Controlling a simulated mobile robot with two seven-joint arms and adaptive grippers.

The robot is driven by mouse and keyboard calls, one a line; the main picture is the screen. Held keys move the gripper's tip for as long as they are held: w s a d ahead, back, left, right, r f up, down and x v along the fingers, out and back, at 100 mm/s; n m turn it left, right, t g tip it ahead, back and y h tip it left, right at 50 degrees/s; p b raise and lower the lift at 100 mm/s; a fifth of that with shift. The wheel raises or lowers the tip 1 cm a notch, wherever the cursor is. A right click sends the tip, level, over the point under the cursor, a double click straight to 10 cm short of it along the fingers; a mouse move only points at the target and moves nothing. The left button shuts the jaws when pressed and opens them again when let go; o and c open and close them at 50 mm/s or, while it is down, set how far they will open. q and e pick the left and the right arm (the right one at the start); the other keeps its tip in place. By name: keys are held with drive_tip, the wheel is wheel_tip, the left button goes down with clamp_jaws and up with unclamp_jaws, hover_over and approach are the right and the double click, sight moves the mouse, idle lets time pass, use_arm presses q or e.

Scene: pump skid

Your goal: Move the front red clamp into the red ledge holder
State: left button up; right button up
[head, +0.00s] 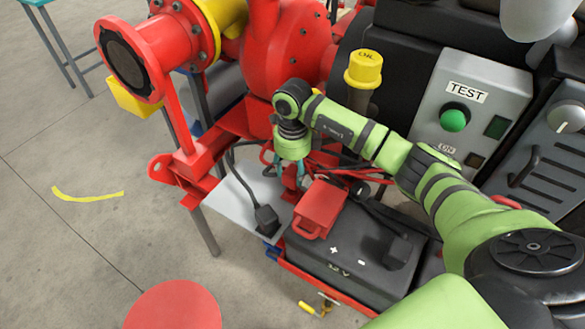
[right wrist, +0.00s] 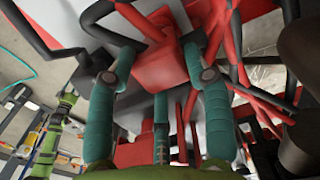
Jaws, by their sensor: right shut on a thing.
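My right gripper (head: 288,178) reaches down beside the grey ledge plate (head: 235,203), near the back edge of the battery. In the right wrist view its teal fingers (right wrist: 160,68) close around a red block, which appears to be the front red clamp (right wrist: 155,66). In the head view the gripper mostly hides what it holds. A red box with a loop handle (head: 320,208) stands on the battery, just right of the fingers. I cannot tell a separate red ledge holder from the red parts around the gripper.
The black battery (head: 340,268) carries a black clamp-like piece (head: 398,252). Another black clamp (head: 266,218) is on the ledge plate. Red and black cables (head: 350,172) crowd behind the gripper. The red pump (head: 285,45) and test panel (head: 465,120) stand behind.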

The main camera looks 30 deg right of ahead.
drive_tip(key=shift+f+b, duration=1.4)
drive_tip(key=shift+f, duration=0.3)
idle(0.3)
drive_tip(key=o, duration=1.5)
drive_tip(key=shift+r, duration=0.3)
wheel_tip(320, 180, up, 7)
